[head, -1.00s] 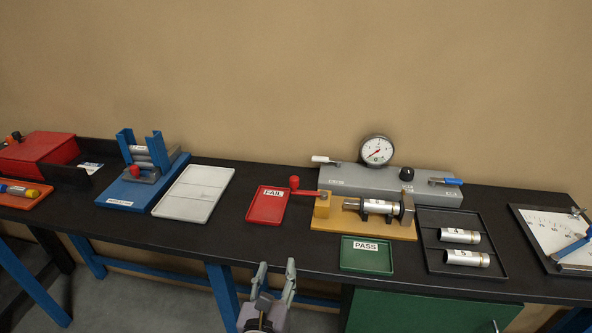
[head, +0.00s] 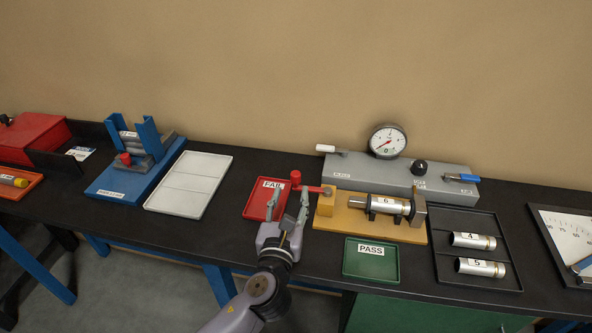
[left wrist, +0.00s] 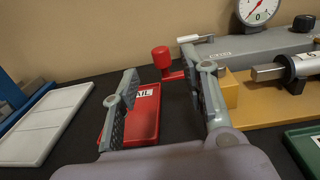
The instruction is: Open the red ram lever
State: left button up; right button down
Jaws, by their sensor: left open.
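The red ram lever (head: 311,188) has a red knob (head: 296,177) at its left end. Its arm runs right to the yellow block (head: 327,201) on the yellow fixture base (head: 350,228). A silver cylinder labelled 6 (head: 386,201) lies on this fixture. My left gripper (head: 289,205) is open and empty, in front of the lever and over the FAIL tray's right edge. In the left wrist view the red knob (left wrist: 161,57) shows beyond and between the open fingers (left wrist: 167,85). Part of the lever arm is hidden behind the right finger. My right gripper is not in view.
The red FAIL tray (head: 252,210) lies left of the fixture and the green PASS tray (head: 370,275) in front. The grey gauge panel (head: 350,171) stands behind. A black tray (head: 450,220) with cylinders 4 and 5 lies right; a white tray (head: 170,205) lies left.

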aim_at(295, 178)
pick_arm(q)
jog(key=w, duration=0.7)
jog(key=shift+w+d+p, duration=0.3)
jog(key=shift+d+p, duration=0.05)
jog(key=shift+d, duration=0.05)
jog(key=shift+w, duration=0.5)
grip_shut()
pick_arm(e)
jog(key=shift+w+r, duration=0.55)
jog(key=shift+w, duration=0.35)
